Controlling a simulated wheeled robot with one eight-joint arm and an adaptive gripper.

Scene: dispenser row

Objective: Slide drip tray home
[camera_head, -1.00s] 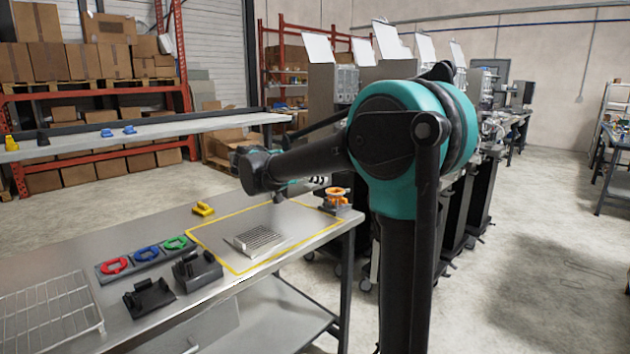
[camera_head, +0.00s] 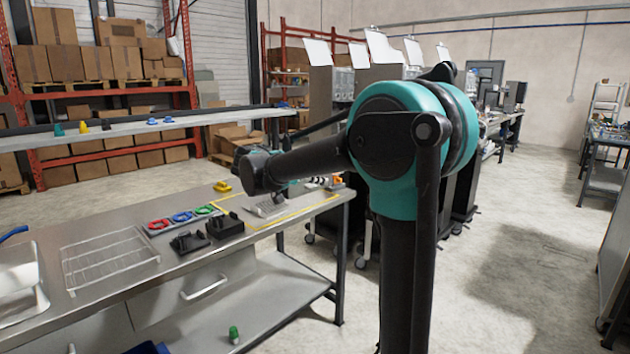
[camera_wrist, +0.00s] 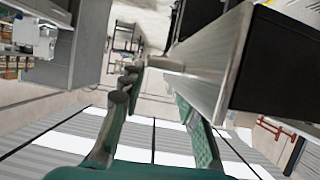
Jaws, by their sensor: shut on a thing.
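A slotted metal tray (camera_head: 268,208), which looks like the drip tray, lies on the steel bench (camera_head: 185,285) inside a yellow outline. My gripper (camera_wrist: 155,85) shows in the wrist view, with a dark finger on the left and a teal-padded finger on the right. It is shut on a brushed-metal piece (camera_wrist: 205,65) with a black side, which runs from between the fingers to the upper right. I cannot tell whether this piece is part of a drip tray. In the head view my arm hides the grip. Several tall dispensers (camera_head: 320,90) stand in a row behind my arm.
A wire rack (camera_head: 105,262), black holders (camera_head: 225,225), coloured rings (camera_head: 181,217) and a yellow block (camera_head: 222,186) are on the bench. An orange item (camera_head: 337,180) is near its far right end. Open floor (camera_head: 515,245) lies to the right.

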